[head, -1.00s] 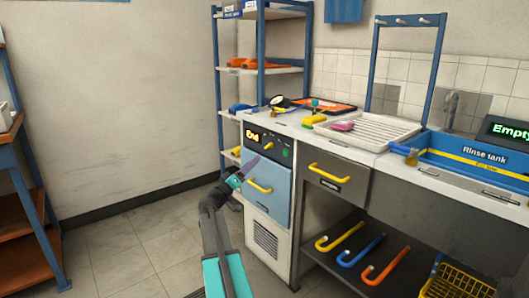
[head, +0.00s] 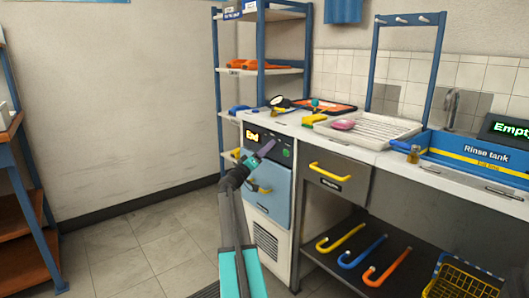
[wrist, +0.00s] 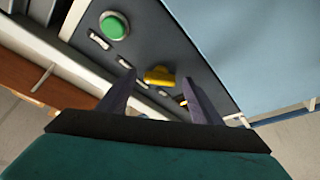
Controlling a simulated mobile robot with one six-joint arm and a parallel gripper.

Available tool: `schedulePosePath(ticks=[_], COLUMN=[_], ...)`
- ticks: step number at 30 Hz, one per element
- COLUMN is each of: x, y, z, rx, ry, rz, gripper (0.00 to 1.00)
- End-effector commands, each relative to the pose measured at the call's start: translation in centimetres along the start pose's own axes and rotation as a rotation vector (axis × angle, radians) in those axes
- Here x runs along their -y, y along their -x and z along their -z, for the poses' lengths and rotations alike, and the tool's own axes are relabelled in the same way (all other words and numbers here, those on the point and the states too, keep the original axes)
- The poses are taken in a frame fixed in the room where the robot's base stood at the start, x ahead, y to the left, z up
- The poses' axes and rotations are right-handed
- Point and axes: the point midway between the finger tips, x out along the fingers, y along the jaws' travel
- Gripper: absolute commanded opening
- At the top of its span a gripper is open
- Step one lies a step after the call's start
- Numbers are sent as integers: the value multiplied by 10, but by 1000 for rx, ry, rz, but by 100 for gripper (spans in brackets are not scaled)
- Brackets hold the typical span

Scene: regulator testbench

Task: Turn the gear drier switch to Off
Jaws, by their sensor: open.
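The gear drier (head: 266,190) is a white cabinet with a pale blue door and a dark control panel on top, its display (head: 251,135) reading "End". Its yellow switch (wrist: 159,76) shows in the wrist view, with a green button (wrist: 114,25) farther along the panel. My gripper (head: 266,150) is in front of the panel and hides the switch in the head view. In the wrist view my gripper (wrist: 158,82) is open, its two dark fingers on either side of the switch. I cannot tell whether they touch it.
The drier door has a yellow handle (head: 262,188) just below my gripper. A grey drawer (head: 336,176) is to the right. The counter above holds a white drying rack (head: 380,130) and a rinse tank (head: 465,155). The floor to the left is clear.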

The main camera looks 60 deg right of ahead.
Motion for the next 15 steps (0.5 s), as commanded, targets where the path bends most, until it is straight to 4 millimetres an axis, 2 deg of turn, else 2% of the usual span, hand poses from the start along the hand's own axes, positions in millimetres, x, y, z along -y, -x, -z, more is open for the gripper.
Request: schedulePosePath(ticks=[8,11,15], x=[0,0,0], y=[-1,-1,-1], z=[0,0,0], rx=[0,0,0], ry=[0,0,0], rz=[0,0,1], gripper=[59,46,22])
